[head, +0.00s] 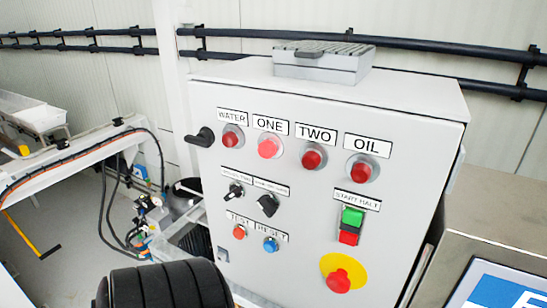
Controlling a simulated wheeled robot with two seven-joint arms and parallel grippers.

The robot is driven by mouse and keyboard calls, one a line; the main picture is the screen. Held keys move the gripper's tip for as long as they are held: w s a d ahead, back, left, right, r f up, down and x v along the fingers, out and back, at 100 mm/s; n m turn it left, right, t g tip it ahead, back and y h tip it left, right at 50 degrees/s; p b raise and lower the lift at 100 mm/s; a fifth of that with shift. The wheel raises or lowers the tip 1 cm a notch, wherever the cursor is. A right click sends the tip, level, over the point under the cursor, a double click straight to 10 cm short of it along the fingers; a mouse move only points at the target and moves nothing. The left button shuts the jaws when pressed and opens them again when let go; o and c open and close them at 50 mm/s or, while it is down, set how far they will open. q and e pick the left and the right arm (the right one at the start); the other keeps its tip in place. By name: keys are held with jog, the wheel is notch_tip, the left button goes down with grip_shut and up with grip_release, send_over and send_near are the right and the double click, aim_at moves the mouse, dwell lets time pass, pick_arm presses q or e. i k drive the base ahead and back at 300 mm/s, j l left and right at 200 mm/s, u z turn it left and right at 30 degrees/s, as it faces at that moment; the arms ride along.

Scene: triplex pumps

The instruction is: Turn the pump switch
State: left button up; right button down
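A light grey control cabinet (310,235) stands in the middle of the head view. Two small black rotary switches sit side by side on its front, a left one (234,190) with a pale mark on its knob and a right one (268,205). The labels above them are too small to read. A larger black rotary handle (200,137) sticks out at the upper left edge. I cannot tell which of these is the pump switch. Neither of my grippers is in view.
Red lamps line the top under WATER, ONE, TWO, OIL; the ONE lamp (269,146) looks brighter. START/HALT buttons (350,224) and a red mushroom button (339,281) sit lower right. A steel box (490,215) stands right.

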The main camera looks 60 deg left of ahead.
aim_at(235, 190)
jog(key=u, duration=1.7)
